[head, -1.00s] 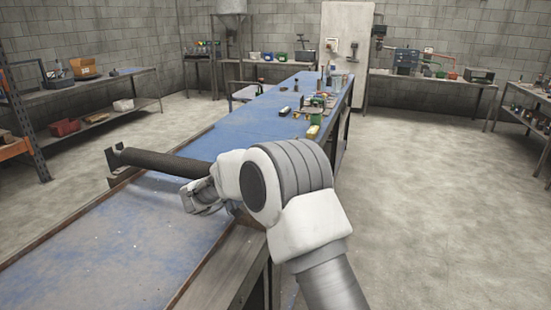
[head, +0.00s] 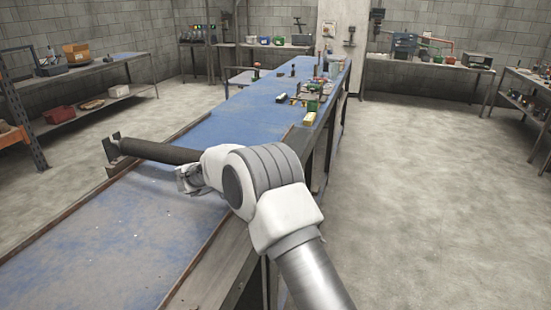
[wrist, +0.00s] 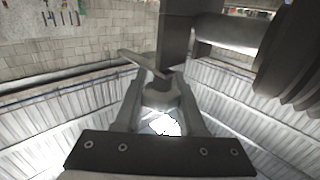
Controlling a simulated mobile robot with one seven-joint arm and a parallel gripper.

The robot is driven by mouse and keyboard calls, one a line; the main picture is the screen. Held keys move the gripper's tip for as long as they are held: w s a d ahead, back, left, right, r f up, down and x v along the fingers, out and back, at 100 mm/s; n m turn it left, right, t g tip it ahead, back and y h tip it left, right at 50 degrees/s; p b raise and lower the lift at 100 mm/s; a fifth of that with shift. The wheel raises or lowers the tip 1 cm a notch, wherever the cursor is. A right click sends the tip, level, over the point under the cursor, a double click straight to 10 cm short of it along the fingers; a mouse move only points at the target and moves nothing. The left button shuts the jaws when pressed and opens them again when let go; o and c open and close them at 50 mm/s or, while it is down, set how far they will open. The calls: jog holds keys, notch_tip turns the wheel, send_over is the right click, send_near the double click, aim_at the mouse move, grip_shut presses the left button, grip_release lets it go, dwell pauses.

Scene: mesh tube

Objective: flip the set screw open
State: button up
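A dark mesh tube (head: 160,152) lies over the blue workbench (head: 130,232), with an upright bracket (head: 113,146) at its left end. My gripper (head: 186,180) is just below the tube's right part in the head view, partly hidden by my wrist. In the wrist view my gripper (wrist: 162,88) has its two fingers spread. A grey rounded piece with a flat pale lever (wrist: 138,62), likely the set screw, shows at and just beyond the fingertips, beside a dark post (wrist: 175,40). Whether a finger touches the lever I cannot tell.
A dark ribbed part (wrist: 292,65) fills the wrist view's upper right. Small tools and boxes (head: 308,105) stand on the bench's far end. Open concrete floor (head: 430,200) lies right of the bench. A shelf (head: 90,100) stands at the left.

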jog(key=o, duration=0.4)
jog(key=shift+d, duration=0.1)
jog(key=v, duration=1.7)
jog(key=shift+a, duration=0.3)
